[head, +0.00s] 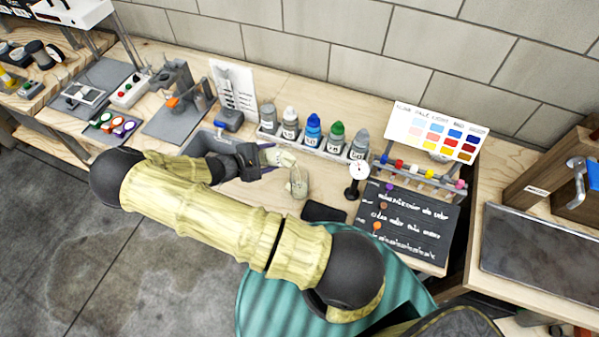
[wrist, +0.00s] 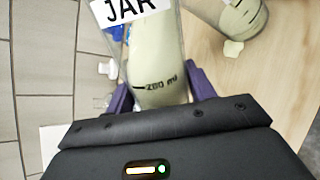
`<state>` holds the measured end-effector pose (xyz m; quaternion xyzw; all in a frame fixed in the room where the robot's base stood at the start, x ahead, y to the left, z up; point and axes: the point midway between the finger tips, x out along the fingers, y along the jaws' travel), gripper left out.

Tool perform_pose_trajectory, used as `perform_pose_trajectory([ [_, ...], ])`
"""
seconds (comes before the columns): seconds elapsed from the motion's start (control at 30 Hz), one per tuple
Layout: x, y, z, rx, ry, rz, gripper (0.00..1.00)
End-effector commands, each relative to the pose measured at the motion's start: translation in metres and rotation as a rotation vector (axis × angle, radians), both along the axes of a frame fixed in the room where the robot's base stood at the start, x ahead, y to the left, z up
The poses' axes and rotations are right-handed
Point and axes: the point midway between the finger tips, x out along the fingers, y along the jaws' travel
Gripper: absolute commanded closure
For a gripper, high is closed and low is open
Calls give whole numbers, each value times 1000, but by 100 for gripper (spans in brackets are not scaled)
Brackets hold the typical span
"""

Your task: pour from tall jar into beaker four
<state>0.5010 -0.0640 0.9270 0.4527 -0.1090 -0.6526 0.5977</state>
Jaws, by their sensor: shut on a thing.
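The beaker stands on the bench, and in the wrist view the beaker (wrist: 238,14) shows pale contents and dark marks. I cannot read a number on it. Whether liquid is flowing is unclear.
A pale blotch (wrist: 232,50) lies on the wood by the beaker. A rack of capped bottles (head: 313,130) stands behind.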

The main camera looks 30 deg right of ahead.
Motion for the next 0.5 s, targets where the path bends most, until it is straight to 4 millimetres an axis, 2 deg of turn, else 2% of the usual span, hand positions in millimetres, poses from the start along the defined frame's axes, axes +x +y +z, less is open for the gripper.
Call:
perform_pose_trajectory([
  [0.5, 0, -1, 1, 11, -26, 1, 84],
])
